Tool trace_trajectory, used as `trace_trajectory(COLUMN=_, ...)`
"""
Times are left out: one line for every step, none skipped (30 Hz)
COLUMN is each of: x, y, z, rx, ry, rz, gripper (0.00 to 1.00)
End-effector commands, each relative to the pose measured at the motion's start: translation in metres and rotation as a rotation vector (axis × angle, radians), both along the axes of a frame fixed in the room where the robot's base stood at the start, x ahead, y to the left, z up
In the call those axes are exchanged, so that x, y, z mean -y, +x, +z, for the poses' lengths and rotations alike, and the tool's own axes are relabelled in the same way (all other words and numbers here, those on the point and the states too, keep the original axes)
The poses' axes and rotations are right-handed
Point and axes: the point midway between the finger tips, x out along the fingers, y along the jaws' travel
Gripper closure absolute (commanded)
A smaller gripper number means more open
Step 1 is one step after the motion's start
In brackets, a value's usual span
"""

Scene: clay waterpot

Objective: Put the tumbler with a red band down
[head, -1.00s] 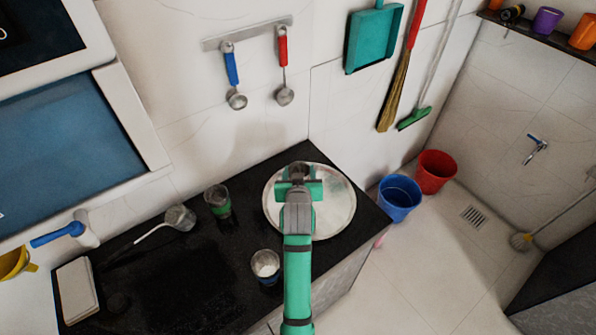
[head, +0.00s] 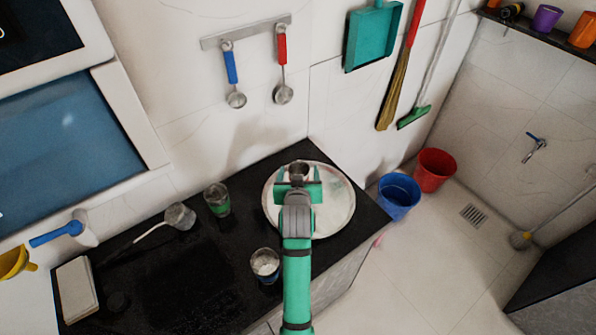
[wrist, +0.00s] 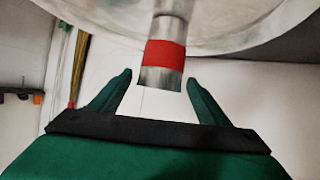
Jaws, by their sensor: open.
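The tumbler with a red band (wrist: 165,56) is a steel cup. In the wrist view it shows against the round metal tray (wrist: 230,30), with its lower part in the picture between my fingers. In the head view the tumbler (head: 299,168) is on the tray (head: 335,205), partly hidden by my gripper. My gripper (head: 299,180) is open around or just in front of the tumbler. In the wrist view (wrist: 158,88) both green fingers stand apart from it, with a gap on each side.
A tumbler with a green band (head: 217,199), a ladle (head: 180,217) and a tumbler with a blue band (head: 265,265) are on the black counter (head: 190,280). Blue (head: 399,196) and red (head: 435,170) buckets stand on the floor to the right.

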Motion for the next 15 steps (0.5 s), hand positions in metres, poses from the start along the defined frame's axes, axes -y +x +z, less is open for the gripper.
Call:
trace_trajectory(x=0.000, y=-0.009, z=0.005, rx=0.002, ry=0.000, rz=0.000, gripper=0.30)
trace_trajectory(x=0.000, y=-0.014, z=0.007, rx=0.001, ry=0.000, rz=0.000, gripper=0.30)
trace_trajectory(x=0.000, y=-0.022, z=0.010, rx=0.002, ry=0.000, rz=0.000, gripper=0.30)
trace_trajectory(x=0.000, y=-0.027, z=0.013, rx=0.002, ry=0.000, rz=0.000, gripper=0.30)
trace_trajectory(x=-0.001, y=-0.033, z=0.016, rx=0.001, ry=0.000, rz=0.000, gripper=0.30)
trace_trajectory(x=-0.001, y=-0.041, z=0.020, rx=0.002, ry=0.000, rz=0.000, gripper=0.30)
trace_trajectory(x=-0.001, y=-0.046, z=0.022, rx=0.002, ry=0.000, rz=0.000, gripper=0.30)
trace_trajectory(x=-0.001, y=-0.051, z=0.025, rx=0.001, ry=0.000, rz=0.000, gripper=0.30)
trace_trajectory(x=-0.001, y=-0.058, z=0.028, rx=0.002, ry=0.000, rz=0.000, gripper=0.30)
trace_trajectory(x=-0.001, y=-0.063, z=0.030, rx=0.001, ry=0.000, rz=0.000, gripper=0.30)
trace_trajectory(x=-0.001, y=-0.067, z=0.032, rx=0.001, ry=0.000, rz=0.001, gripper=0.30)
trace_trajectory(x=-0.001, y=-0.072, z=0.035, rx=0.002, ry=0.000, rz=0.001, gripper=0.30)
trace_trajectory(x=-0.001, y=-0.076, z=0.037, rx=0.002, ry=0.000, rz=0.001, gripper=0.30)
trace_trajectory(x=-0.002, y=-0.079, z=0.038, rx=0.001, ry=0.000, rz=0.001, gripper=0.30)
trace_trajectory(x=-0.002, y=-0.083, z=0.040, rx=0.000, ry=0.000, rz=0.001, gripper=0.30)
